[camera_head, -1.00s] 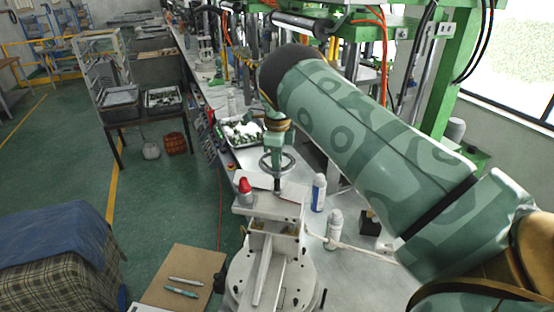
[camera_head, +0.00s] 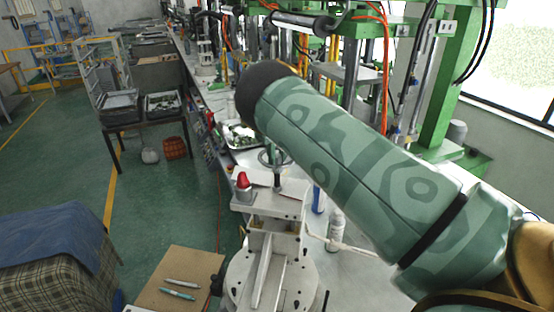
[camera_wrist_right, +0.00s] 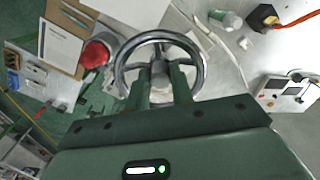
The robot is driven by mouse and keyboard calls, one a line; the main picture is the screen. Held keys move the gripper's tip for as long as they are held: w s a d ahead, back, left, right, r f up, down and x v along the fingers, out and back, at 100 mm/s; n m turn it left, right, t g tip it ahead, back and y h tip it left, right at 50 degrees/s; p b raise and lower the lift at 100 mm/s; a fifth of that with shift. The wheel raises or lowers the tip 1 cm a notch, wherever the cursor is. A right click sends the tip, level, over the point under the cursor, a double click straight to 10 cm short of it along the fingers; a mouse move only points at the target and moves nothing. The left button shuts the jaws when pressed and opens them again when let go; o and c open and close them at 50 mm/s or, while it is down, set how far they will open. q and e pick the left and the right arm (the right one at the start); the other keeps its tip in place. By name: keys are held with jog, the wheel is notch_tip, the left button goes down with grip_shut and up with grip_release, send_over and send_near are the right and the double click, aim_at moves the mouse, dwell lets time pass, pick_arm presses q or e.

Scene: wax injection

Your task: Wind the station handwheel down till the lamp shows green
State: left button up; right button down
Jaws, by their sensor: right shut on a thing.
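The handwheel (camera_head: 268,158) is a metal ring on an upright shaft on top of the pale station (camera_head: 262,203). My right arm partly covers it in the head view. In the right wrist view the handwheel (camera_wrist_right: 198,62) shows as a full-width ring around a centre hub. My right gripper (camera_wrist_right: 161,80) has its two green fingers on either side of the hub, inside the ring, and is shut on the wheel. The lamp (camera_head: 243,180) beside the wheel is a red dome; it also looks red in the right wrist view (camera_wrist_right: 96,54). My left gripper is not seen.
A white bottle (camera_head: 336,227) and a blue-labelled bottle (camera_head: 318,199) stand right of the station. A tray (camera_head: 240,136) of parts lies behind it. A brown board (camera_head: 180,268) with pens is at front left. Green machine frames stand at the right.

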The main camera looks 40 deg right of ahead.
jog(key=m+b, duration=0.2)
jog(key=m, duration=0.2)
jog(key=shift+m, duration=0.3)
jog(key=m+b, duration=0.2)
jog(key=m, duration=0.2)
jog(key=shift+m, duration=0.3)
jog(key=m+b, duration=0.1)
jog(key=m, duration=0.3)
jog(key=shift+m+b, duration=0.3)
jog(key=shift+b, duration=0.05)
jog(key=m+b, duration=0.1)
jog(key=m, duration=0.4)
jog(key=shift+b, duration=0.35)
jog(key=m+b, duration=0.1)
jog(key=m, duration=0.4)
jog(key=shift+m, duration=0.4)
jog(key=m+b, duration=0.1)
jog(key=m, duration=0.3)
jog(key=shift+r+b, duration=0.1)
jog(key=shift+b, duration=0.25)
jog(key=m+b, duration=0.1)
jog(key=m, duration=0.4)
jog(key=m+b, duration=0.1)
jog(key=m, duration=0.3)
jog(key=shift+r+m, duration=0.1)
jog(key=shift+m, duration=0.3)
